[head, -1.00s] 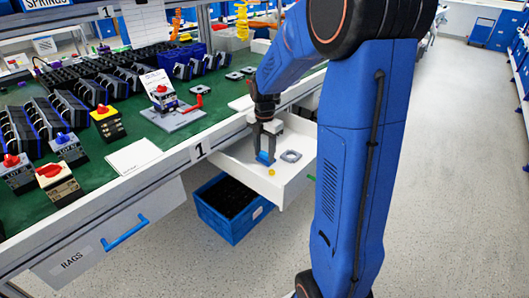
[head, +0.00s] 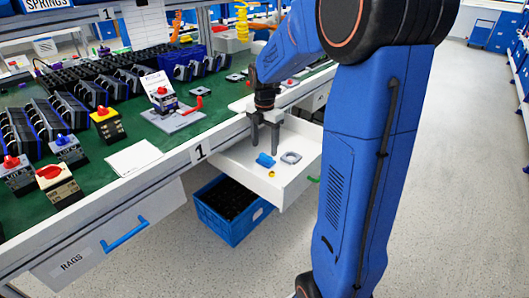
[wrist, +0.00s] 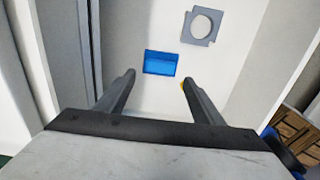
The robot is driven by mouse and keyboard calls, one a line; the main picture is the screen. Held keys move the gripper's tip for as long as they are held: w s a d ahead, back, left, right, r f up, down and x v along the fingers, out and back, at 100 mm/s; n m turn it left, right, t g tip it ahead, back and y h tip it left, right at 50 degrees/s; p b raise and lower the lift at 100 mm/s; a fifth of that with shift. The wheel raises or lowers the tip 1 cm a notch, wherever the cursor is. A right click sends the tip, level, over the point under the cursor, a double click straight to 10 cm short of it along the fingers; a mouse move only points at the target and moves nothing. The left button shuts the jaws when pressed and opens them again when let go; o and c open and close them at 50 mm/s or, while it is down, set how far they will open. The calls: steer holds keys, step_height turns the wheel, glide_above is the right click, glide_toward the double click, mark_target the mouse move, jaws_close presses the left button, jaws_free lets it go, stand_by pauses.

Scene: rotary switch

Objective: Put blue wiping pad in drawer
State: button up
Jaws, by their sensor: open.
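The blue wiping pad (head: 265,160) lies on the floor of the open white drawer (head: 287,187). In the wrist view the pad (wrist: 160,62) lies just beyond and between my fingertips, and nothing touches it. My gripper (head: 264,150) is open and empty above the drawer, its two fingers pointing down. In the wrist view its fingertips (wrist: 157,79) show apart with white drawer floor between them.
In the drawer, a grey square plate with a round hole (head: 291,157) lies right of the pad, and a small yellow piece (head: 271,174) lies in front. A blue crate (head: 228,222) stands below. The closed rags drawer (head: 100,235) is at left. Switches crowd the green bench.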

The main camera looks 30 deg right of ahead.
mark_target(264, 156)
step_height(264, 156, up, 7)
steer(key=s+a+r+m+t, duration=0.1)
steer(key=s+a+r+m, duration=0.15)
steer(key=s+m, duration=0.35)
steer(key=s+a+r+m+t, duration=0.15)
steer(key=s+a+m, duration=0.25)
steer(key=s, duration=0.4)
steer(key=s+a+f+m+t, duration=0.1)
steer(key=s+a+m, duration=0.1)
steer(key=s+m, duration=0.4)
steer(key=s+a+f+m+t, duration=0.1)
steer(key=s+a+f+m, duration=0.1)
steer(key=s+m, duration=0.4)
steer(key=shift+s+f, duration=0.2)
steer(key=shift+s, duration=1.05)
steer(key=shift+a, duration=0.1)
